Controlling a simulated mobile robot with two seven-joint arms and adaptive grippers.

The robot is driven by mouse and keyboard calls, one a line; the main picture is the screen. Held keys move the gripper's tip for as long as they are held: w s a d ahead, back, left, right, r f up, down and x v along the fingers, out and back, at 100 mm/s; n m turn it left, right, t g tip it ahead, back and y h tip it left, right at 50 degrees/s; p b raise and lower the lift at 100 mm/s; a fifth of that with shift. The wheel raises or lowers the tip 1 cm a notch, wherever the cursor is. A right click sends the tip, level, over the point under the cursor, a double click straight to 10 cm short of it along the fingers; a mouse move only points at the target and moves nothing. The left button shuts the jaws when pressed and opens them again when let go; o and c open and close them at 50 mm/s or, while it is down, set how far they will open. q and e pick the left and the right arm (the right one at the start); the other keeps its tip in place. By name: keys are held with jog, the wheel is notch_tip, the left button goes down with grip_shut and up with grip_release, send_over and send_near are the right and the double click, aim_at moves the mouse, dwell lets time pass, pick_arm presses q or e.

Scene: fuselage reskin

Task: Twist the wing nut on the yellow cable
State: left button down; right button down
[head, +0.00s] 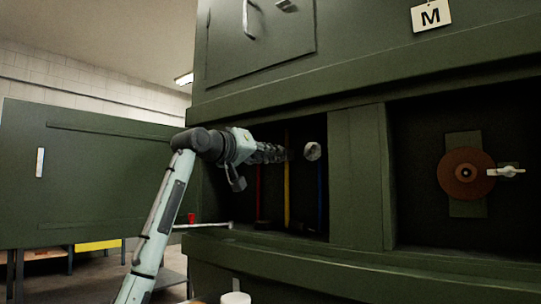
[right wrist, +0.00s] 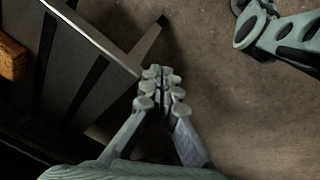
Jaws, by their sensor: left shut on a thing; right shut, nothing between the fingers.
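The yellow cable (head: 287,195) hangs vertically in the dark open bay, between a red cable (head: 259,190) and a blue cable (head: 320,190). My left gripper (head: 284,153) reaches in from the left, its fingertips at the upper part of the yellow cable. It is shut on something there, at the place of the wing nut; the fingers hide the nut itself. A pale round fitting (head: 313,151) shows uncovered at the blue cable. My right gripper (right wrist: 159,80) is shut and empty in the right wrist view, above bare floor, away from the cables.
A post (head: 357,180) separates the cable bay from a right bay with a brown disc (head: 466,172) and pale handle (head: 507,171). An open green door (head: 90,190) stands left. In the right wrist view, a dark grey structure (right wrist: 95,60) lies left of the right gripper.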

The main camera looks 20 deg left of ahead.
pick_arm(q)
jog(key=m, duration=0.5)
jog(key=shift+a+f+m, duration=0.1)
jog(key=shift+a+m, duration=0.05)
jog(key=shift+m, duration=0.15)
dwell(0.5)
jog(key=c, duration=1.6)
grip_release()
jog(key=v, duration=1.2)
